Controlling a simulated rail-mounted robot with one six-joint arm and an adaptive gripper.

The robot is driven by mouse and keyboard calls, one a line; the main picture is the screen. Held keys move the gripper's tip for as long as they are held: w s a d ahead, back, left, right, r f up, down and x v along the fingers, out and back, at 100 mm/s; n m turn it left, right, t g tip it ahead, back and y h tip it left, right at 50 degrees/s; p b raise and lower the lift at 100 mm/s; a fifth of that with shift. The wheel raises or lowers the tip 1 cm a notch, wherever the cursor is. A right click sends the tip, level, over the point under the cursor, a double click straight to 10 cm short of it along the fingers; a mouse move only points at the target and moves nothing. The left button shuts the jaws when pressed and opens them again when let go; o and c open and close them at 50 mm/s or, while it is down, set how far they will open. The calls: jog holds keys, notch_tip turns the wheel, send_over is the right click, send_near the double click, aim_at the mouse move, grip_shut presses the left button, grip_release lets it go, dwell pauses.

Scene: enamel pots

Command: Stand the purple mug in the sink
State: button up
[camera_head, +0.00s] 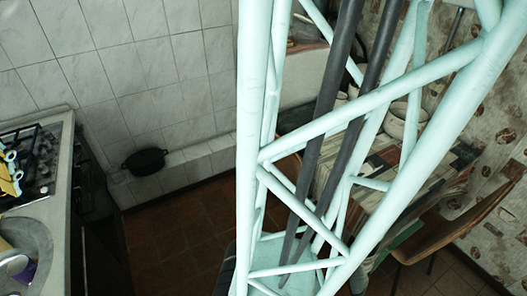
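A small purple thing (26,272), likely the purple mug, shows at the lower left edge. A pale rounded metal-like thing (13,263) covers part of it, and the picture edge cuts it off. A rounded grey basin (38,236), likely the sink, lies around it in the counter. I cannot tell whether the purple thing stands upright or touches the basin floor. I cannot make out my gripper in this view.
A black stove (42,165) adjoins the basin, with a yellow and light-blue thing (10,172) on it. A black pot (146,161) sits on a low tiled ledge (196,160). A patterned table (380,185) and a wooden chair (455,228) stand right, partly behind a mint lattice.

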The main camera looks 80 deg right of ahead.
jog(key=s+d+r, duration=0.1)
jog(key=s, duration=1)
jog(key=s+d+r, duration=0.1)
jog(key=s, duration=1)
jog(key=shift+d+r+h, duration=0.25)
jog(key=shift+r+h, duration=0.1)
jog(key=shift+h, duration=0.05)
jog(key=shift+f, duration=0.1)
jog(key=shift+f+b, duration=1)
jog(key=shift+b, duration=0.15)
